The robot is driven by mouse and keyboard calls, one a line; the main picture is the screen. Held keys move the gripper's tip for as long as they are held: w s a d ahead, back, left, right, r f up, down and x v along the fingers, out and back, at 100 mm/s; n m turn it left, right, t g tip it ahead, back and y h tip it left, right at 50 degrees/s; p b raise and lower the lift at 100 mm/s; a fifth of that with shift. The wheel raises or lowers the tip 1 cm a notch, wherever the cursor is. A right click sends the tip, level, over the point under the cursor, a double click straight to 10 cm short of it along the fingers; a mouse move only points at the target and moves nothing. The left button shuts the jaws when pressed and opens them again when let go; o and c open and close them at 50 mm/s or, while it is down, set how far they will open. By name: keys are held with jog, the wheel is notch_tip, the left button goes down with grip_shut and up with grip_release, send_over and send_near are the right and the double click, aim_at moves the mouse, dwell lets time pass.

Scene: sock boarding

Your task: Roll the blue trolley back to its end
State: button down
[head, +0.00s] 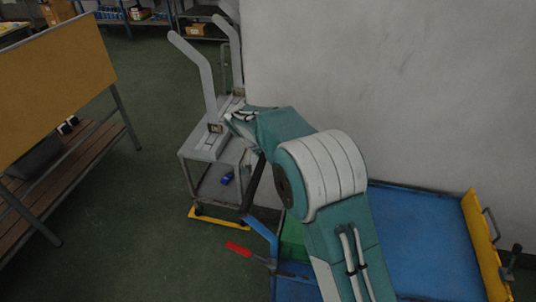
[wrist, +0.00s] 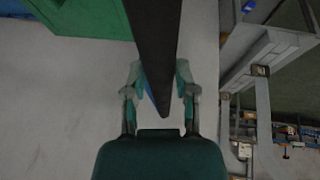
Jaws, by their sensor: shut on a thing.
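The blue trolley (head: 420,235) has a flat blue deck at the lower right of the head view, with a blue frame and a dark push bar (head: 255,183) at its left end. In the wrist view the dark bar (wrist: 155,40) runs down between the two fingers of my gripper (wrist: 158,82), which is shut on it. My arm covers part of the deck and bar in the head view, and my fingers cannot be made out there.
A green crate (head: 293,238) sits at the trolley's left side. A red lever (head: 238,249) sticks out left. A grey cart (head: 205,143) with upright grey forms stands close by, above a yellow floor strip (head: 207,219). A yellow panel (head: 482,245) stands at the right. Green floor (head: 130,215) is clear leftward.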

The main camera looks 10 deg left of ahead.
jog(key=shift+a, duration=0.6)
jog(key=shift+c, duration=2)
grip_release()
jog(key=shift+a, duration=0.3)
jog(key=shift+d, duration=0.3)
jog(key=shift+r, duration=0.1)
jog(key=v, duration=1.1)
jog(key=shift+s+a+r, duration=0.2)
jog(key=shift+r, duration=0.1)
jog(key=shift+d, duration=0.1)
